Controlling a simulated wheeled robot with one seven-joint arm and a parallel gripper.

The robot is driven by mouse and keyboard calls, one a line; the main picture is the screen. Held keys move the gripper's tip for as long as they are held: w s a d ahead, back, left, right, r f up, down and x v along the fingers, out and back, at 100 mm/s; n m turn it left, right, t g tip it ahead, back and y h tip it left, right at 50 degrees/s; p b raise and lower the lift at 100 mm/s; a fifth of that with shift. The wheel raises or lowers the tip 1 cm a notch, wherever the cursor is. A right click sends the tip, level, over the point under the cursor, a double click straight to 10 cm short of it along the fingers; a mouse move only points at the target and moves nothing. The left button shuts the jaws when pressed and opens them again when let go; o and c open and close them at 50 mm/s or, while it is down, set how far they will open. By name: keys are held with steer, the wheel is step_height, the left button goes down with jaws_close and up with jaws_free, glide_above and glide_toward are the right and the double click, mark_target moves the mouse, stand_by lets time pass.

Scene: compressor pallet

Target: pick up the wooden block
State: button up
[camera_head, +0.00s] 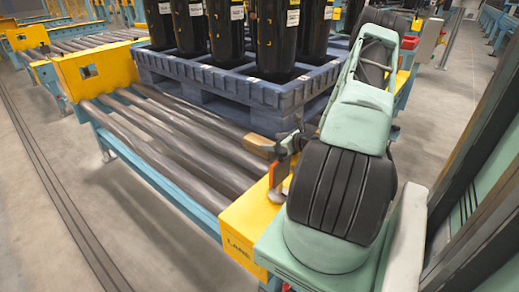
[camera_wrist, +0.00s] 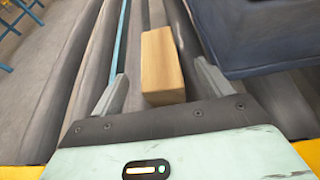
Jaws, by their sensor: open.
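The wooden block (camera_wrist: 162,66) is a light brown rectangular piece lying on the grey conveyor rollers. In the wrist view it shows between and just ahead of the two fingers of my gripper (camera_wrist: 161,88), which are spread apart on either side of it. The gripper is open and holds nothing. In the head view the block (camera_head: 259,143) shows as a small brown shape next to the pallet's lower edge, partly hidden by my gripper (camera_head: 280,150). I cannot tell whether the fingers touch the block.
A blue pallet (camera_head: 215,80) carrying several black cylinders (camera_head: 225,30) stands on the conveyor, close beside the block. Bare rollers (camera_head: 165,130) lie to the left. Yellow end plates (camera_head: 95,70) and a blue side rail (camera_head: 150,170) edge the conveyor.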

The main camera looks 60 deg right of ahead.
mark_target(261, 141)
steer(key=shift+b+x, duration=0.8)
steer(key=shift+x, duration=2.2)
steer(key=shift+r, duration=0.15)
steer(key=c, duration=1.2)
